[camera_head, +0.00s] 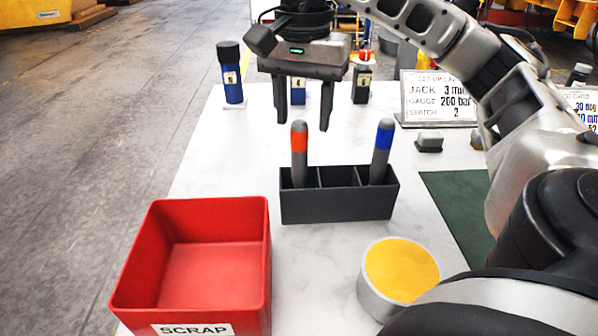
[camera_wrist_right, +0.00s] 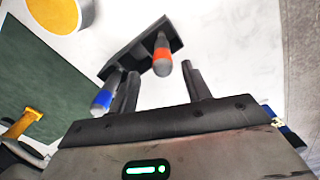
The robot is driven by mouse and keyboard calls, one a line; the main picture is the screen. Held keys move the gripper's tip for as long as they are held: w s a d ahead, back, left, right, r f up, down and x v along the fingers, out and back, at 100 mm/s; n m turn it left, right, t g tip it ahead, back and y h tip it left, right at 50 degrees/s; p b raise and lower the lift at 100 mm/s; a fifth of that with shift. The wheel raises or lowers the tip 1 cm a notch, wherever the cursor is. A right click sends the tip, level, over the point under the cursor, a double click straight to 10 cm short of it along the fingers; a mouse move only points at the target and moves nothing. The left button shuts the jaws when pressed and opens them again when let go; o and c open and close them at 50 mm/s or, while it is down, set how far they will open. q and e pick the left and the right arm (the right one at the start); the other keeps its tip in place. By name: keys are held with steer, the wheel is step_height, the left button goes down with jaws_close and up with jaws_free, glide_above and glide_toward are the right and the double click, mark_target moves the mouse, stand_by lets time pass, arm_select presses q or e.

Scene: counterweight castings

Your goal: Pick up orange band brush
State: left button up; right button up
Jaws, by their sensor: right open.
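The orange band brush (camera_head: 299,158) stands upright in the left compartment of a black three-part holder (camera_head: 338,206). A blue band brush (camera_head: 382,155) stands in the right compartment; the middle one looks empty. My right gripper (camera_head: 302,122) is open and empty, fingers pointing down, above and near the orange band brush. In the right wrist view the orange band brush (camera_wrist_right: 162,56) shows beyond and between the fingers (camera_wrist_right: 160,85), not held. The blue band brush (camera_wrist_right: 104,94) shows beside the left finger there. My left gripper is not in view.
A red SCRAP bin (camera_head: 215,262) stands at front left, and a round tin with a yellow top (camera_head: 401,270) at front right. Numbered bottles, including a blue one (camera_head: 231,78), and a sign (camera_head: 437,98) stand behind. A green mat (camera_head: 455,205) lies right.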

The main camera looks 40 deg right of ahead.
mark_target(299, 171)
steer(key=shift+w+a+f, duration=0.1)
steer(key=shift+f, duration=1.45)
steer(key=shift+a+f, duration=0.1)
steer(key=shift+f, duration=1.4)
jaws_close()
